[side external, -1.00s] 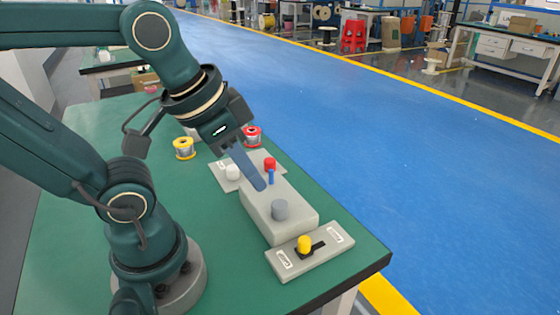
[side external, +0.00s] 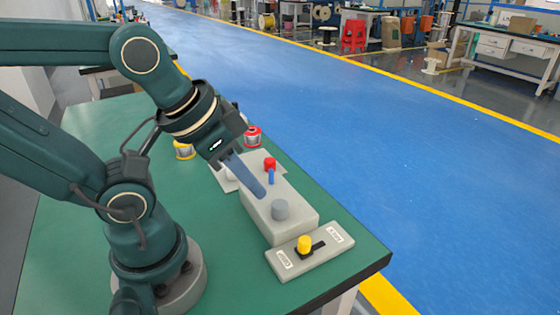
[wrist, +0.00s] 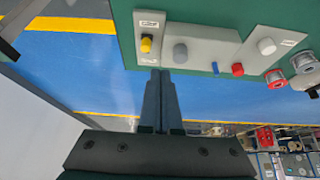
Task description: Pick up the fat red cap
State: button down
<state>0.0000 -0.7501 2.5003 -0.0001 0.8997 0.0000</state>
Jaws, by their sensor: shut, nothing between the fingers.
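The fat red cap (side external: 270,163) stands upright at the far end of the grey block (side external: 290,229). It also shows right of centre in the wrist view (wrist: 237,70). A thin blue peg (side external: 271,177) and a wider grey cap (side external: 280,209) stand on the same block, nearer the side camera. My gripper (side external: 262,194) is shut and empty, its fingers slanting down over the block, near the blue peg and grey cap in the side view.
A slotted plate (side external: 285,264) with a yellow cap (side external: 304,243) lies near the bench's front corner. A white cap (wrist: 266,46) stands on another plate beside the block's far end. Red (side external: 253,136) and yellow (side external: 184,151) spools stand beyond. Green bench (side external: 215,245) left of the block is clear.

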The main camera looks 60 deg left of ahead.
jog(key=shift+c, duration=2.1)
grip_release()
jog(key=shift+s, duration=0.1)
